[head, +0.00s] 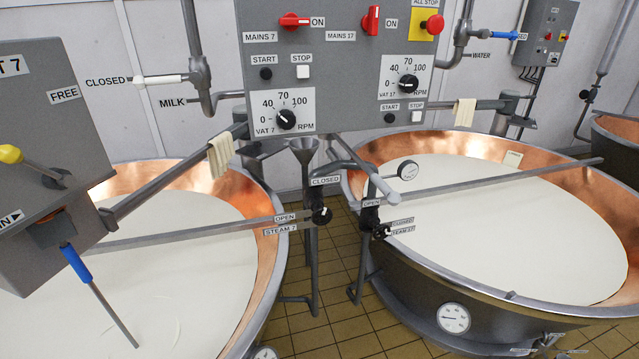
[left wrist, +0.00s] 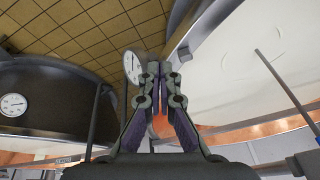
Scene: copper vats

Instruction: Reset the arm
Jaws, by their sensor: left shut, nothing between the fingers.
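My left gripper (left wrist: 156,75) shows in the left wrist view, its two fingers together and empty. The rim of a milk-filled copper vat is to its right in that view, and a round dial (left wrist: 133,66) shows just left of the fingertips. I cannot tell how far the fingers are from either. Neither arm nor gripper shows in the head view. My right gripper is in no view.
Vat 7 (head: 274,222) and vat 17 (head: 500,307) stand left and right with a tiled gap between. Steam pipes and valves rise in the gap. A control panel (head: 335,80) hangs above. A grey box (head: 50,130) juts in at left, with a blue-handled lever (head: 75,263) below it.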

